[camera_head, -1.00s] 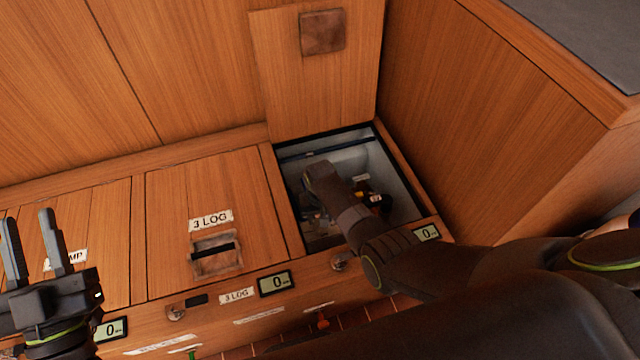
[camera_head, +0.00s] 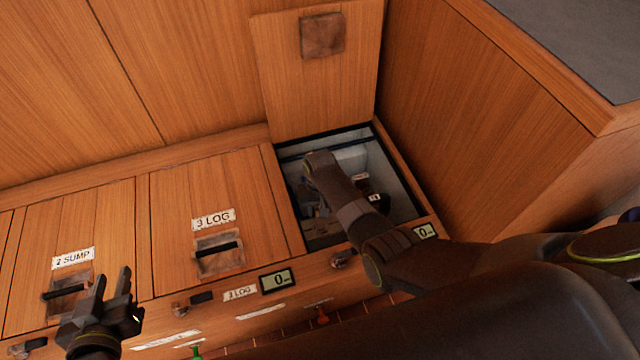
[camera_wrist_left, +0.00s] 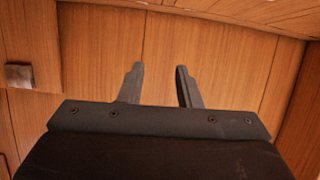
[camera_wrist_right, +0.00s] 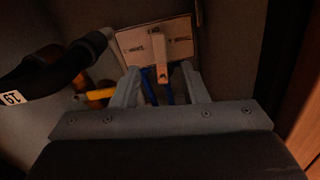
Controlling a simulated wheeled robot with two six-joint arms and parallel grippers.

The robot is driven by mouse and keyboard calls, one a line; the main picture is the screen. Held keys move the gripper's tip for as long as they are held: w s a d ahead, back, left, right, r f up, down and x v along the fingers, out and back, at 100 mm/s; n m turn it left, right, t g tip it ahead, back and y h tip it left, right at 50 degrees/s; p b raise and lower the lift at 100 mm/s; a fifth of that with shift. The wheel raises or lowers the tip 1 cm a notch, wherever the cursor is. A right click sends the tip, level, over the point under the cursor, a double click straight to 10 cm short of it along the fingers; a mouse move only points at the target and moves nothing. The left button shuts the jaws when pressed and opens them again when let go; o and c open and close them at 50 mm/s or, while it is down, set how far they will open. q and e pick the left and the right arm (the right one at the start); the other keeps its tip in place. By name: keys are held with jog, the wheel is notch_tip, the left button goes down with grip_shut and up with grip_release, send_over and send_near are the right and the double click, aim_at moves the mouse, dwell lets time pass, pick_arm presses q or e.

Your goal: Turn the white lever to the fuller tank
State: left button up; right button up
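In the right wrist view, a pale lever (camera_wrist_right: 160,58) hangs down over a light label plate (camera_wrist_right: 129,42) on the wall of the compartment. The small print at the plate's left and right is too blurred to read. My right gripper (camera_wrist_right: 162,82) is open, with its fingers on either side of the lever's lower end; I cannot tell if they touch it. In the head view my right arm reaches into the open compartment (camera_head: 405,210) and its fingertips are hidden. My left gripper (camera_head: 113,282) is open and empty above the 2 SUMP lid (camera_head: 92,225). No tank level can be made out.
A black hose (camera_wrist_right: 50,75) with a white tag and a yellow part (camera_wrist_right: 102,93) lie left of the right gripper. The raised lid (camera_head: 310,85) stands behind the opening. The 3 LOG lid (camera_head: 170,205) is shut. A display (camera_head: 277,281) reads 0. A wooden side panel (camera_head: 480,120) bounds the right.

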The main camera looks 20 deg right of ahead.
pick_arm(q)
jog(key=s+d+f+g+h+p, duration=0.1)
jog(key=s+f+g+p, duration=0.4)
jog(key=s+f+g, duration=0.5)
jog(key=shift+s+d+f+h, duration=0.4)
jog(key=shift+s+d+f, duration=0.1)
jog(key=shift+s+f, duration=0.85)
pick_arm(e)
notch_tip(320, 180, up, 10)
jog(key=shift+r, duration=0.15)
